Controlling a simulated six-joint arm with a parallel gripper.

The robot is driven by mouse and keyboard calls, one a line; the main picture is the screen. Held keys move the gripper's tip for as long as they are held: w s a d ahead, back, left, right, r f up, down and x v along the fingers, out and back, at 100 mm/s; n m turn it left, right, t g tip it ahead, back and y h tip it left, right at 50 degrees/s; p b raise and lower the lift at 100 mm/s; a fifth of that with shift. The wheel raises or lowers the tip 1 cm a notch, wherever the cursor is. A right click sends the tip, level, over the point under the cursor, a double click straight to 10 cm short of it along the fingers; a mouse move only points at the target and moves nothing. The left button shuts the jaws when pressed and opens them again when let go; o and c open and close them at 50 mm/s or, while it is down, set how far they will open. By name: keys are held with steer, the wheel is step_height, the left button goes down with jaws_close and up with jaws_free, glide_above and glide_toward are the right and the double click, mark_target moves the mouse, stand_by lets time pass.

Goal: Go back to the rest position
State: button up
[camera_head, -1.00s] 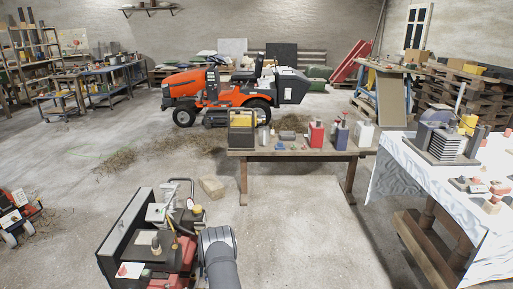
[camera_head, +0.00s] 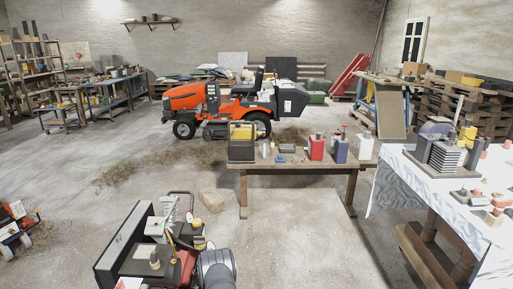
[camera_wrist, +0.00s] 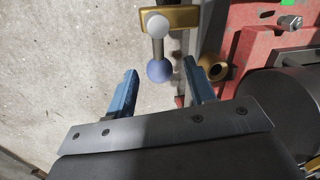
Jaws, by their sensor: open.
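My gripper (camera_wrist: 160,70) shows in the wrist view with two blue fingers spread apart. It is open and nothing is clamped between them. A blue-grey ball (camera_wrist: 159,70) on a pale rod with a brass-coloured block (camera_wrist: 172,17) appears between and beyond the fingertips. I cannot tell how far it is from them. A red surface (camera_wrist: 262,50) lies behind on the right. My gripper does not show clearly in the head view.
A wooden table (camera_head: 250,168) with cans and bottles stands ahead. A cloth-covered table (camera_head: 400,178) stands right. An orange tractor (camera_head: 187,97) is behind. The floor (camera_head: 300,240) between machine and tables is open.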

steer(key=d+r, duration=0.3)
steer(key=r, duration=1.3)
steer(key=a+f, duration=0.1)
steer(key=f, duration=0.4)
steer(key=a+f, duration=0.1)
steer(key=f, duration=0.5)
steer(key=a+f, duration=0.1)
steer(key=f, duration=0.4)
steer(key=shift+f, duration=0.5)
steer(key=shift+s+d+m+t, duration=0.15)
steer(key=shift+d+m, duration=0.15)
steer(key=shift+m, duration=0.45)
steer(key=shift+d+m+t, duration=0.15)
steer(key=shift+d+m, duration=0.1)
steer(key=shift+m, duration=0.5)
